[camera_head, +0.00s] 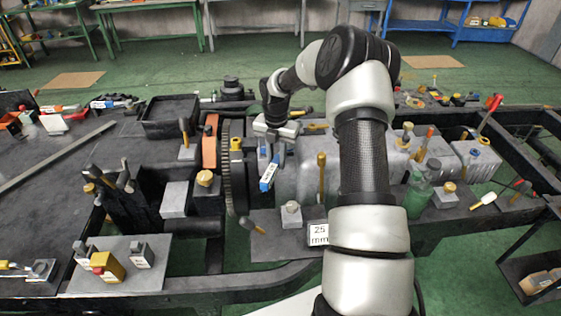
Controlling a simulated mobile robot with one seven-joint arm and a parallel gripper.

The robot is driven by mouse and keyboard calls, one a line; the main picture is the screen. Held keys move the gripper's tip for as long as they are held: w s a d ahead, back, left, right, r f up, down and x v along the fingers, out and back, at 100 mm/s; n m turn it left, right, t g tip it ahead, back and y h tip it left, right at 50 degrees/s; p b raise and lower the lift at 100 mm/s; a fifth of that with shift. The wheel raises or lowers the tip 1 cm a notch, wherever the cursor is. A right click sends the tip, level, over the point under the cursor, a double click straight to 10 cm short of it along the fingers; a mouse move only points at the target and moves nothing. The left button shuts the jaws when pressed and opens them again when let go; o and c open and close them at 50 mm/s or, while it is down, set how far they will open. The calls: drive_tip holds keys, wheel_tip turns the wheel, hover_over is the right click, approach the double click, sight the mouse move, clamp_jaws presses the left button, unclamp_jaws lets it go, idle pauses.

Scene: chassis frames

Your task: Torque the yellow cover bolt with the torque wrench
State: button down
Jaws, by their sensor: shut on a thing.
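My gripper (274,152) points down near the middle of the chassis and is shut on a tool with a blue and white handle (268,176). I take this tool for the torque wrench; it hangs tilted in front of the grey gearbox housing. Its far end is not clear. A yellow bolt-like piece (236,146) stands by the dark toothed ring, left of my gripper. A gold-yellow knob (205,178) sits on a dark block further left. I cannot tell which of these is the cover bolt. The held tool appears apart from both.
The dark toothed ring (227,185) and an orange upright part (210,140) stand left of the tool. A yellow-handled upright tool (321,175) and a "25 mm" card (318,233) are to the right. A green bottle (417,197) stands right of my arm.

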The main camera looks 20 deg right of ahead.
drive_tip(key=shift+w+a+m, duration=0.15)
drive_tip(key=shift+m, duration=0.15)
drive_tip(key=shift+w+a, duration=0.1)
drive_tip(key=shift+w, duration=0.1)
idle(0.3)
drive_tip(key=shift+s+d+n+p, duration=0.5)
drive_tip(key=shift+s+d+n, duration=0.3)
drive_tip(key=shift+d+n, duration=0.15)
drive_tip(key=shift+a+r, duration=0.1)
